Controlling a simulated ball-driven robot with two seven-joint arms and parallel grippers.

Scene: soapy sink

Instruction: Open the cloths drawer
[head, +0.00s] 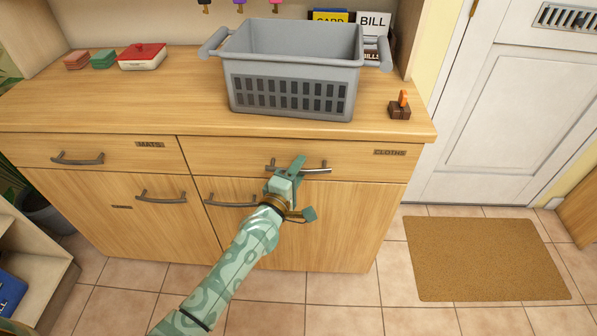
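The cloths drawer (350,155) is the right-hand drawer under the wooden counter, marked by a small CLOTHS label (390,153). Its front looks flush with the cabinet, so it is shut. Its dark metal bar handle (318,170) is partly hidden behind my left gripper. My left gripper (303,190) is pale green, with its fingers spread wide and nothing seen between them. The upper finger overlaps the handle in the picture, and the lower finger is below it. I cannot tell whether the finger touches the handle. My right gripper is not in view.
A MATS drawer (98,152) is at the left, shut. Cupboard doors (125,225) with bar handles are below. A brown mat (485,259) lies on the tiled floor.

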